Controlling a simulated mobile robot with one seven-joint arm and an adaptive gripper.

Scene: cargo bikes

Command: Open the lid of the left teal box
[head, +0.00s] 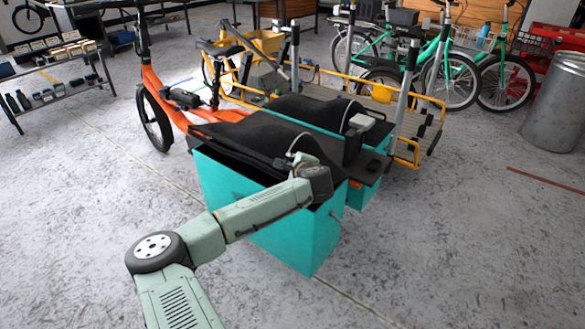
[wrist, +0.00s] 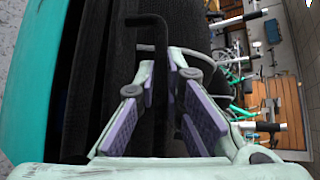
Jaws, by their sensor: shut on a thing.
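The left teal box (head: 262,210) is the nearer of two, on the near side of the orange cargo bike. Its black lid (head: 245,132) lies over the top, with a dark gap along the near rim; how far it is raised is hard to tell. My gripper (head: 300,160) is at the lid's right end. In the wrist view, my gripper (wrist: 163,95) has its purple pads on either side of a bent black handle (wrist: 160,45) and is shut on it. The pads partly hide the handle. Teal box wall (wrist: 35,80) shows at the left edge.
The second teal box (head: 362,193) with its black lid (head: 325,112) stands just behind. A metal drum (head: 555,105) is at far right, a shelf (head: 50,85) with small items at far left. Grey floor around the near box is clear.

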